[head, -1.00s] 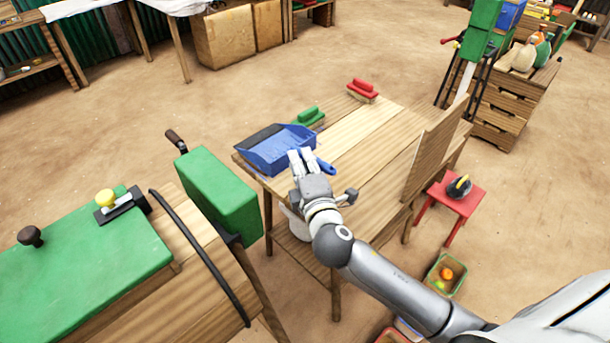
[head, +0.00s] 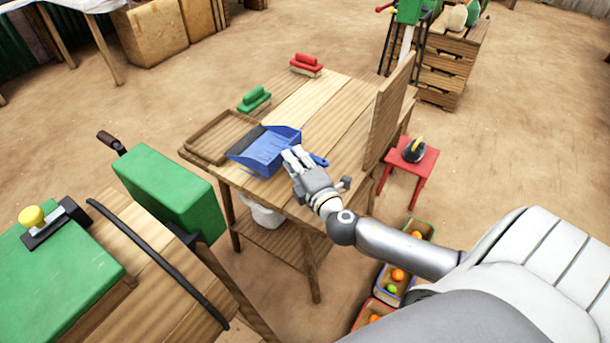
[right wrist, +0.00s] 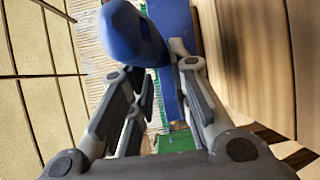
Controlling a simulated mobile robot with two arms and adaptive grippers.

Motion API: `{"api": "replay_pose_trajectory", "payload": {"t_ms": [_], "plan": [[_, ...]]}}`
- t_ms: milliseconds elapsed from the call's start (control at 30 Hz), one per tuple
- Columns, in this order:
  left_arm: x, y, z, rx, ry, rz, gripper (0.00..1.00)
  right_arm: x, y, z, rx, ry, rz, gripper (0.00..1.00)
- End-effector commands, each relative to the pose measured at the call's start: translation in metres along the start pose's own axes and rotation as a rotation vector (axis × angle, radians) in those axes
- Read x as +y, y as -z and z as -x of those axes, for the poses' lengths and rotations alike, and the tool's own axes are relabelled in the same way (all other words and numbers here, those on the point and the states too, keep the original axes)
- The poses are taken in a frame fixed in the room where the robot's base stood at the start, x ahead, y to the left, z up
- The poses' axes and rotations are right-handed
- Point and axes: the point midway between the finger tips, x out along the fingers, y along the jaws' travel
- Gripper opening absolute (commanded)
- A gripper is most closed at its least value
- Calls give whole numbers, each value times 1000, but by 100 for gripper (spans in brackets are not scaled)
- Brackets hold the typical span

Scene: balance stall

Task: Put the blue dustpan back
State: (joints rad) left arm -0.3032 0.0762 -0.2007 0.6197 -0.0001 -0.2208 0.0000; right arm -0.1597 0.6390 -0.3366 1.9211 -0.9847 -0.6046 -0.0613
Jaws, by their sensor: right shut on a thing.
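The blue dustpan (head: 268,153) is at the near side of the wooden table, its wide mouth toward the left and its handle toward the right. In the head view it overlaps the right edge of a shallow wooden tray (head: 196,149); I cannot tell whether it touches the table or hangs just above it. My right gripper (head: 291,157) is shut on the dustpan at its handle side. In the right wrist view the blue handle (right wrist: 131,35) shows at the fingers (right wrist: 158,85). My left gripper is not in view.
A green brush (head: 254,99) and a red brush (head: 306,66) stand along the table's far left edge. An upright wooden board (head: 390,112) bounds the table's right side. A green-topped bench (head: 60,265) is at left, a red stool (head: 412,160) at right. The table's middle is bare.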

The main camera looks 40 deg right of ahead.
Motion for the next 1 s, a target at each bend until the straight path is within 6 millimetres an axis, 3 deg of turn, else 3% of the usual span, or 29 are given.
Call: {"api": "replay_pose_trajectory", "payload": {"t_ms": [33,367,500,800,833,1000], "plan": [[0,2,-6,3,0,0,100,-10,-7,-1,-3,-2,4,0],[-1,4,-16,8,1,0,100,-38,-29,-2,-2,-1,3,0],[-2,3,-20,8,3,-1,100,-57,-26,-4,-3,-3,1,0],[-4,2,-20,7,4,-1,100,-63,-26,-4,-2,-4,0,0],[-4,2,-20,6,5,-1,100,-64,-26,-3,-1,-1,0,21],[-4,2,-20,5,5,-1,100,-64,-26,-3,-2,-2,0,40]]}}
